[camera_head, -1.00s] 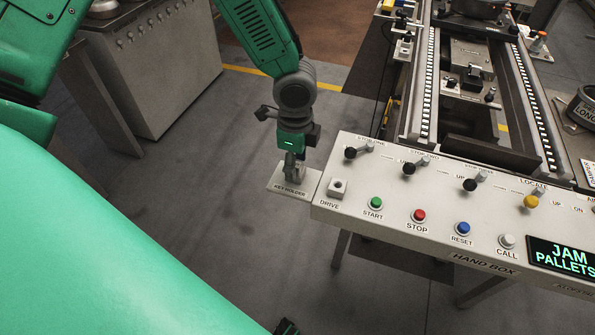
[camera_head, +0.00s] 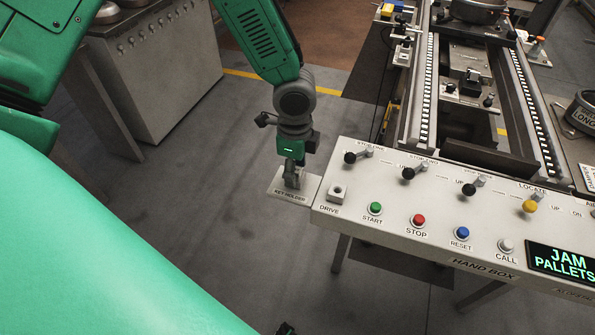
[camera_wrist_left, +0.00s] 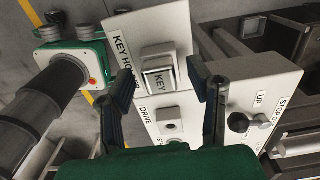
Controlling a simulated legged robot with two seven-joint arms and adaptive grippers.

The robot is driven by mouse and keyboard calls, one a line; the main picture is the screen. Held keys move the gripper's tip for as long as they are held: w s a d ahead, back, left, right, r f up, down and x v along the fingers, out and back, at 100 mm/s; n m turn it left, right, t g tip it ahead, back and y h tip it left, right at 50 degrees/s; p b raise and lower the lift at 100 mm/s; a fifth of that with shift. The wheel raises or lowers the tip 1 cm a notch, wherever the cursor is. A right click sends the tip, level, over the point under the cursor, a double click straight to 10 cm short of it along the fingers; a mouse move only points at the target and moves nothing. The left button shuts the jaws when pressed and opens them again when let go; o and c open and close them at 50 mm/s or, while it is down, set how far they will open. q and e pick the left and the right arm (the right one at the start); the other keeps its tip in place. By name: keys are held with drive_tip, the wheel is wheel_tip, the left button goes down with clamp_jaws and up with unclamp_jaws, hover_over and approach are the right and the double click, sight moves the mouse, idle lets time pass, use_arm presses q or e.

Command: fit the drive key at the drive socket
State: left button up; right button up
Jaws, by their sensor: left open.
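The drive key (camera_wrist_left: 160,80), a pale block marked KEY, sits at the key holder (camera_wrist_left: 125,24) in the left wrist view. My left gripper (camera_head: 292,183) is over the key holder (camera_head: 272,189) in the head view and hides the key there. In the wrist view its two dark fingers (camera_wrist_left: 162,98) are apart, one on each side of the key, with visible gaps. The gripper is open. The drive socket (camera_head: 338,193) is a pale square block with a dark round hole, just right of the holder. It also shows below the key in the wrist view (camera_wrist_left: 170,125).
The hand box (camera_head: 400,222) carries several buttons and black-knobbed levers (camera_head: 409,173) close to the right of the socket. A display (camera_head: 563,262) reads JAM PALLETS. A conveyor (camera_head: 428,90) stands behind. Open floor (camera_head: 220,220) lies left of the holder.

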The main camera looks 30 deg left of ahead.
use_arm(q)
drive_tip(key=shift+p, duration=0.3)
idle(0.5)
clamp_jaws()
drive_tip(key=shift+r+p, duration=2.9)
drive_tip(key=shift+r, duration=0.1)
